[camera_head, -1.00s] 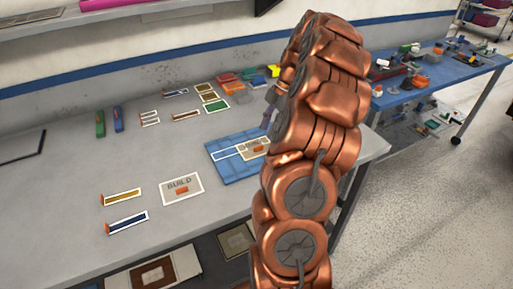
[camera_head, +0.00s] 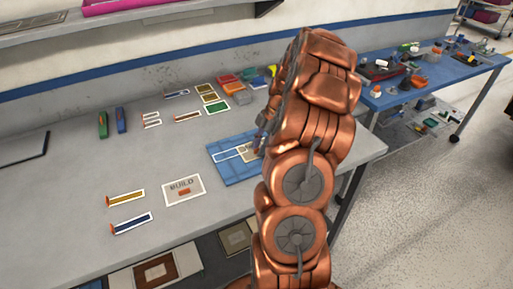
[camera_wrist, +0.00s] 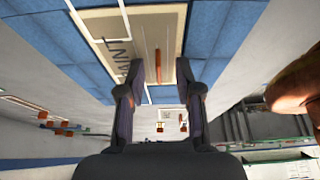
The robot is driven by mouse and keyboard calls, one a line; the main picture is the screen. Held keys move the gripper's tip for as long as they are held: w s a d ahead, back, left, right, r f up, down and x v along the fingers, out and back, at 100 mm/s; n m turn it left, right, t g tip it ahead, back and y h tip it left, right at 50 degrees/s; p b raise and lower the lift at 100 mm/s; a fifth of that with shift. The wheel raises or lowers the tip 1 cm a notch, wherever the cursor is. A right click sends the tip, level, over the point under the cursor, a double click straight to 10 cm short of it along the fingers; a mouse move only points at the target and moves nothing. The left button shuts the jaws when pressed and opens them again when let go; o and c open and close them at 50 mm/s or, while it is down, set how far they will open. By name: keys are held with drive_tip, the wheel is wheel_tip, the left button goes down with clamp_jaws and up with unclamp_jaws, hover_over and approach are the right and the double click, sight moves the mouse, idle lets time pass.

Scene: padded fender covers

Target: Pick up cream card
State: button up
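A cream card (camera_wrist: 152,40) with a white border, dark lettering and a small orange tab (camera_wrist: 158,66) lies on the blue padded mat (camera_head: 232,174). In the head view my arm hides much of this card (camera_head: 247,154). My gripper (camera_wrist: 160,76) is open, with its two fingers apart over the card and the orange tab between them. I cannot tell whether the fingertips touch the card. Another cream card, marked BUILD (camera_head: 176,196), lies on the grey table left of the mat.
Yellow (camera_head: 126,198) and blue (camera_head: 131,223) strips lie left of the BUILD card. Small cards and coloured blocks (camera_head: 235,87) are at the back, with green (camera_head: 103,125) and blue (camera_head: 121,120) pieces at back left. The grey table between is mostly bare.

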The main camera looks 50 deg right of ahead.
clamp_jaws()
drive_tip(key=shift+r, duration=0.15)
idle(0.4)
